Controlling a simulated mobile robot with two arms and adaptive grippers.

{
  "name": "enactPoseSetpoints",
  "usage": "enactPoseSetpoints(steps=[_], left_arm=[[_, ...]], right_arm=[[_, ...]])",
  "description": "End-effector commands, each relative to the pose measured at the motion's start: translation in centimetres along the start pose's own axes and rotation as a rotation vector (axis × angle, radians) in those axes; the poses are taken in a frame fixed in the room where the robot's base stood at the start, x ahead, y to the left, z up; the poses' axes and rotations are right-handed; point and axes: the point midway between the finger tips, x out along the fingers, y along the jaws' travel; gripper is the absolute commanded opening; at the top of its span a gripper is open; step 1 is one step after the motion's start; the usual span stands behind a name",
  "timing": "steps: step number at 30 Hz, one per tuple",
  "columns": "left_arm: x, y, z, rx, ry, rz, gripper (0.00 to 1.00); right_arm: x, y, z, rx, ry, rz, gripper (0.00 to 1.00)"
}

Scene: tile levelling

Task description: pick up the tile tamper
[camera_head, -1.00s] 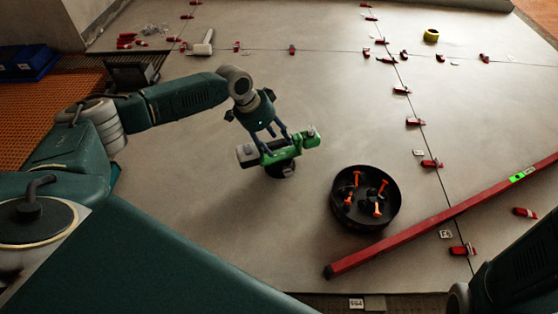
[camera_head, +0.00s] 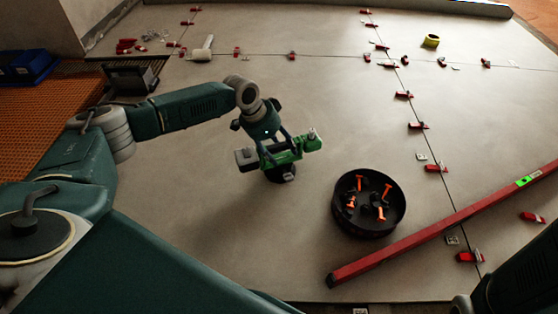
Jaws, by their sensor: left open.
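The tile tamper (camera_head: 247,159) is a green tool with a grey block at its left end and a round black base. It stands on the tiled floor near the middle of the view. My left gripper (camera_head: 281,153) is open and right at the tamper's green body, its fingers pointing down over it. The fingers partly hide the body, and I cannot tell whether they touch it. My right gripper is not in view; only part of my right arm shows at the lower right.
A black round tub (camera_head: 366,226) with orange-handled pieces stands right of the tamper. Red levelling wedges (camera_head: 417,126) line the tile joints. A yellow ring (camera_head: 431,41) lies far back. Floor around the tamper is clear.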

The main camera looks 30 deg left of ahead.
Motion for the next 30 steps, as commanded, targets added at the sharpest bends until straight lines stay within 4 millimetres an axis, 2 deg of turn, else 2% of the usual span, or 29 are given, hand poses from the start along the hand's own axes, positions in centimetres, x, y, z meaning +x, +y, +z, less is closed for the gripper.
enactPoseSetpoints(steps=[18,26,30], left_arm=[[0.29,0.04,0.16,0.000,-0.001,0.001,0.51],[0.29,0.04,0.16,0.000,-0.001,0.001,0.00],[0.06,-0.09,-0.17,0.000,0.006,-0.002,0.00]], right_arm=[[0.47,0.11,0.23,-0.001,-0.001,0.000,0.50],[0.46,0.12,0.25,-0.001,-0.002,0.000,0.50],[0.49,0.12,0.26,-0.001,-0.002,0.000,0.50]])
